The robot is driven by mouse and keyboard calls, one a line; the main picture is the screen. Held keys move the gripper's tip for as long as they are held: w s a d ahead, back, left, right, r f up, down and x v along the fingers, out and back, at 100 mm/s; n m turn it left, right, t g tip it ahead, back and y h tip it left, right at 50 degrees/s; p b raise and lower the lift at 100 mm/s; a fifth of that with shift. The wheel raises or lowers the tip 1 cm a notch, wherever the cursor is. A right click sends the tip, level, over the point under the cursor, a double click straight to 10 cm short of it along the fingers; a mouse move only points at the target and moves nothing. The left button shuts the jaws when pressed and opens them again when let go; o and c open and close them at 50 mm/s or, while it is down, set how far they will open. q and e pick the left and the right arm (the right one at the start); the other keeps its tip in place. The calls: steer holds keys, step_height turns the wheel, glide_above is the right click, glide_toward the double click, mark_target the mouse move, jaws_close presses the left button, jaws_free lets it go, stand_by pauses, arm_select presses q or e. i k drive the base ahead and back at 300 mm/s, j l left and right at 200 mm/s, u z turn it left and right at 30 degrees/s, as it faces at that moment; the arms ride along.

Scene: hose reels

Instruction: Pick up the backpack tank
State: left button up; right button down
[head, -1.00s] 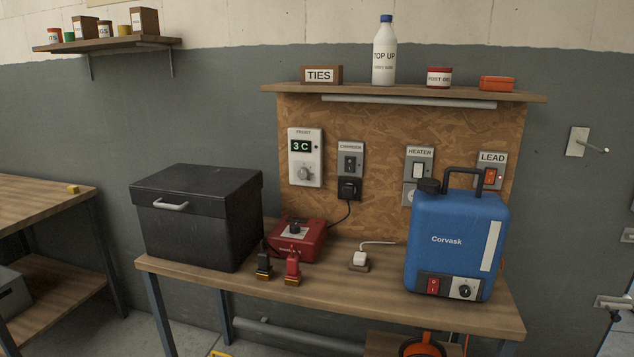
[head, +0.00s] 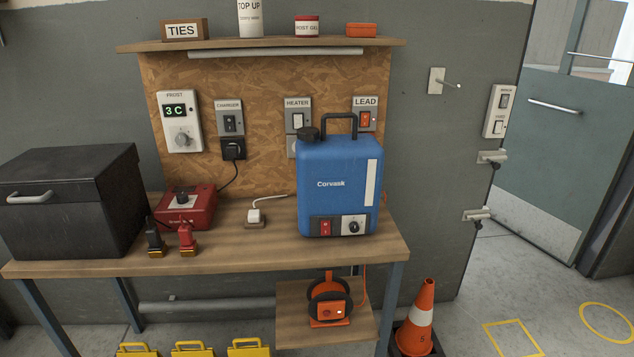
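The backpack tank (head: 335,195) is a blue box-shaped tank labelled "Corvask". It stands upright near the right end of the wooden bench (head: 260,255). It has a black carry handle (head: 340,118) and a black cap (head: 309,134) on top. A red switch and a dark knob sit low on its front, and a pale strip runs down its right side. Neither of my grippers is in the head view.
A black lidded box (head: 70,200) and a red charger (head: 186,207) with two clamps stand left of the tank. A white plug (head: 255,216) lies between. A shelf (head: 260,44) hangs above. An orange reel (head: 330,300) and a cone (head: 420,318) are below; open floor lies right.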

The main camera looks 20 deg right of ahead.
mark_target(339, 176)
steer(key=i+j+z, duration=0.3)
steer(key=i+j, duration=0.15)
steer(key=i+j+z, duration=0.25)
steer(key=i+j, duration=0.15)
steer(key=j, duration=0.15)
